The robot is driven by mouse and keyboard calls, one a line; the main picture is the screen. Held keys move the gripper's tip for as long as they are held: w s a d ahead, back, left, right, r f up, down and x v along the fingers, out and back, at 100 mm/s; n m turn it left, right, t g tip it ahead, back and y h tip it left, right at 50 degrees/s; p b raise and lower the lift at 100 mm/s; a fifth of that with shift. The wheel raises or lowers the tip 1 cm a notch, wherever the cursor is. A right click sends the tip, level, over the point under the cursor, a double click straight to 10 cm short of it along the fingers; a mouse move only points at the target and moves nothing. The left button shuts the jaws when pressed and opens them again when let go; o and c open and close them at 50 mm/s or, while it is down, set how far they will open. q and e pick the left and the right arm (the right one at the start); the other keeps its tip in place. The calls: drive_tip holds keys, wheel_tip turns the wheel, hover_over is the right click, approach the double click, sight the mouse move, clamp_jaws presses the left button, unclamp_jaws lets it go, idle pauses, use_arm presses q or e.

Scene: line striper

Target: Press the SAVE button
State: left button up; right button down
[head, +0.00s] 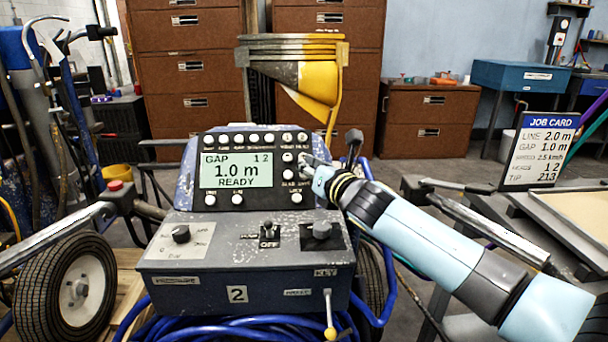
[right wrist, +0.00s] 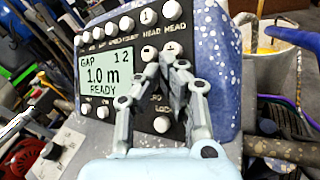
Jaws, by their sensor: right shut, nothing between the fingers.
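The SAVE label is too small to make out with certainty. My right gripper (head: 308,162) is shut and empty at the panel's right side. In the right wrist view its fingertips (right wrist: 175,64) are just below the plus button (right wrist: 172,48), with the minus button (right wrist: 149,53) to the left. I cannot tell whether they touch the panel. My left gripper is not in view.
Below the panel is a grey box (head: 245,262) with knobs and an OFF switch (head: 268,244). Black levers (head: 353,138) stand close to my right gripper. A yellow hopper (head: 318,83) stands behind the panel. A job card (head: 539,150) is at the right.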

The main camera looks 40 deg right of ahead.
drive_tip(key=shift+w+d+f, duration=0.2)
drive_tip(key=shift+w+f, duration=0.05)
drive_tip(key=shift+f, duration=0.1)
idle(0.7)
drive_tip(key=shift+r, duration=0.1)
drive_tip(key=shift+s+a+r+p, duration=0.35)
drive_tip(key=shift+s+r+p, duration=0.15)
idle(0.4)
drive_tip(key=s+r+p, duration=0.1)
drive_tip(key=s+a+r+p, duration=0.2)
drive_tip(key=shift+r+p, duration=0.3)
drive_tip(key=shift+p, duration=0.1)
drive_tip(key=shift+d, duration=0.1)
idle(1.5)
